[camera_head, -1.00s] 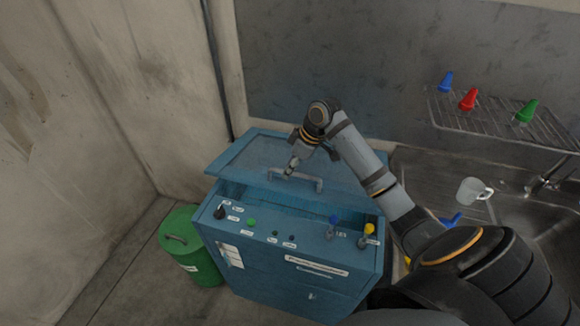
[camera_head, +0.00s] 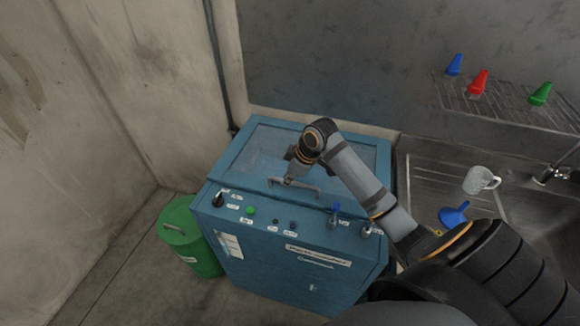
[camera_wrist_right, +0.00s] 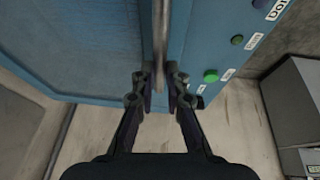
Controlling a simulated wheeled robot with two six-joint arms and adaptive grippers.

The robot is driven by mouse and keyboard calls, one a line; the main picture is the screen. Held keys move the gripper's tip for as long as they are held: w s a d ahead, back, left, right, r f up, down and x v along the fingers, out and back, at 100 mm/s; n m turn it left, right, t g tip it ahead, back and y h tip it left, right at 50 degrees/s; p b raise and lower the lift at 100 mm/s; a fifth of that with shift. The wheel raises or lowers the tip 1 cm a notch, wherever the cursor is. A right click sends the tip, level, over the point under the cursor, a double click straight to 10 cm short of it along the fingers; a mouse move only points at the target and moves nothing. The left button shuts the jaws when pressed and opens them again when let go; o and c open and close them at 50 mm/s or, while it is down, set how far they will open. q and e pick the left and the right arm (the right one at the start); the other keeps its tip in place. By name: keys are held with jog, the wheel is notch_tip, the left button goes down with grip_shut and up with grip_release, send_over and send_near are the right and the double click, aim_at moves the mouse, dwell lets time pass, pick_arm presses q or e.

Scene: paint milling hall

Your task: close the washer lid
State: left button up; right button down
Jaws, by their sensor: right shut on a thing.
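The blue washer (camera_head: 300,265) stands against the back wall, with its front control panel sloping below the lid. The lid (camera_head: 250,150), a framed panel, lies down over the top, and no gap shows along its front edge. Its bar handle (camera_head: 306,190) runs near that edge. My right gripper (camera_head: 288,178) is shut on the left part of the handle. In the right wrist view the fingers (camera_wrist_right: 160,80) stand on either side of the handle bar (camera_wrist_right: 160,35). My left gripper is not in view.
A green lidded bin (camera_head: 192,240) stands left of the washer. At right are a sink (camera_head: 420,185) with a mug (camera_head: 480,180) and a blue funnel (camera_head: 454,214). Knobs and buttons line the washer panel.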

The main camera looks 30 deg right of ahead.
jog(key=shift+s+a+f, duration=0.15)
jog(key=shift+s+f, duration=0.2)
jog(key=shift+f, duration=0.35)
jog(key=c, duration=1.4)
grip_release()
jog(key=shift+o, duration=0.2)
jog(key=shift+w+a+r, duration=0.1)
jog(key=shift+r, duration=0.05)
jog(key=shift+r, duration=0.2)
jog(key=v, duration=1.1)
jog(key=shift+r, duration=0.25)
